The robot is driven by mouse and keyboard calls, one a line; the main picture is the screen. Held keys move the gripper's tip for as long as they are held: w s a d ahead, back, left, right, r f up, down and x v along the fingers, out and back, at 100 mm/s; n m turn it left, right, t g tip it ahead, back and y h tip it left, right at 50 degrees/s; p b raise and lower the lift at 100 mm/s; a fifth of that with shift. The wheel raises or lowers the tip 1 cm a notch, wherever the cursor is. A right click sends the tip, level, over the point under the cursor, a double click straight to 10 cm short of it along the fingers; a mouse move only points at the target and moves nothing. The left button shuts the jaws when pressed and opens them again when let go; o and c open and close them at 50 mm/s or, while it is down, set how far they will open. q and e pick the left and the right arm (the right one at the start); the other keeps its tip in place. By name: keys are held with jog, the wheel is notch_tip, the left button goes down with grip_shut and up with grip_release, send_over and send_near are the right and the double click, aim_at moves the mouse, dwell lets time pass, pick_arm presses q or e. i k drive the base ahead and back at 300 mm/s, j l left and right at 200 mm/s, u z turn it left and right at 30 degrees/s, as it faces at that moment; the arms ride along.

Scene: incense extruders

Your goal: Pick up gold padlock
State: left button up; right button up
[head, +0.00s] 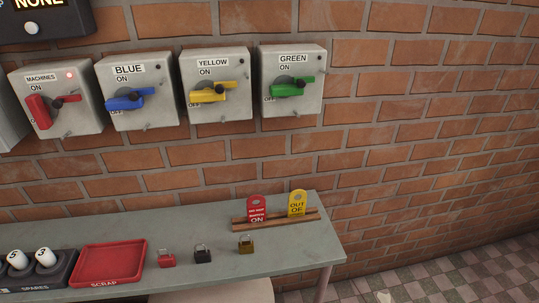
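A small gold padlock (246,246) stands on the grey-green table (215,269) in the head view, right of the middle of the table top, just in front of a wooden tag rack. Its shackle points up. A black padlock (203,255) stands to its left, and a red padlock (166,258) stands left of that one. The three are apart from each other. Neither of my grippers shows in the head view.
A wooden rack (277,221) holds a red tag (257,208) and a yellow tag (297,204). A red scrap tray (108,263) and a dark spares holder (60,273) are at left. Switch boxes (292,80) hang on the brick wall. The table ends at right.

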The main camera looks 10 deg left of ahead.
aim_at(244, 247)
jog(key=i+l+u, duration=0.1)
jog(key=l+u, duration=0.25)
jog(key=l, duration=0.8)
jog(key=l+u, duration=0.35)
jog(key=l, duration=0.75)
jog(key=k, duration=0.05)
